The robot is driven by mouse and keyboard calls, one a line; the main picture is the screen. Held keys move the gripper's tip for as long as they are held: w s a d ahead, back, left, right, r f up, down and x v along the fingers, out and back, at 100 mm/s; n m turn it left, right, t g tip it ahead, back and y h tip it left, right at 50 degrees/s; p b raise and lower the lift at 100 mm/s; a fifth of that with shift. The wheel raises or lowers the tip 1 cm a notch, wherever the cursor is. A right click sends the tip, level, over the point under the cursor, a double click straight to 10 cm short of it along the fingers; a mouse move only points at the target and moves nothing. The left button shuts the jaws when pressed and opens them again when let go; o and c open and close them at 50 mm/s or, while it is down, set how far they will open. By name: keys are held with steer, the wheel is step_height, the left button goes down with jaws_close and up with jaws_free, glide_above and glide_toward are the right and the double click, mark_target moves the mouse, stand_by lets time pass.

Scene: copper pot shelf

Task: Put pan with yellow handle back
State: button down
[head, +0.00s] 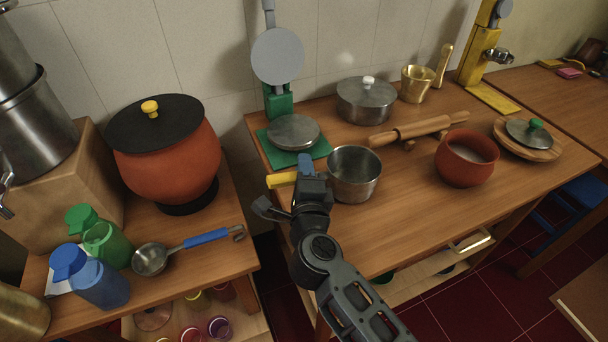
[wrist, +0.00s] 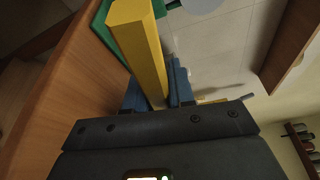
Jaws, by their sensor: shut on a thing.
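The pan with the yellow handle is a steel pan (head: 355,177) near the front left part of the middle wooden table, upright and open-topped. Its yellow handle (head: 281,180) points left. My gripper (head: 304,170) is shut on this handle, just left of the pan. In the wrist view the yellow handle (wrist: 138,45) lies between the two blue fingers (wrist: 157,92). The pan's bowl cannot be made out in the wrist view. I cannot tell whether the pan's base touches the table.
A green scale (head: 280,104) with a round plate stands behind. A lidded pot (head: 366,103), rolling pin (head: 420,130) and clay pot (head: 465,160) stand on the table. A blue-handled ladle (head: 190,245) and big clay pot (head: 170,160) are on the left table, across a gap.

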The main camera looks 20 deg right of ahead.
steer(key=shift+f, duration=0.35)
steer(key=c, duration=1)
jaws_free()
steer(key=shift+o, duration=0.2)
steer(key=shift+r, duration=0.1)
steer(key=v, duration=1.2)
steer(key=shift+d, duration=0.1)
steer(key=s+d+r+n+y, duration=0.1)
steer(key=s+d+r+n, duration=0.1)
steer(key=s+n, duration=0.5)
steer(key=s+d+r+n+g+y, duration=0.1)
steer(key=s+d+r+n+y, duration=0.1)
steer(key=s+n, duration=0.6)
steer(key=s+d+r+n+y, duration=0.2)
steer(key=s+n, duration=0.6)
steer(key=s, duration=0.9)
steer(key=shift+s+d+g, duration=0.4)
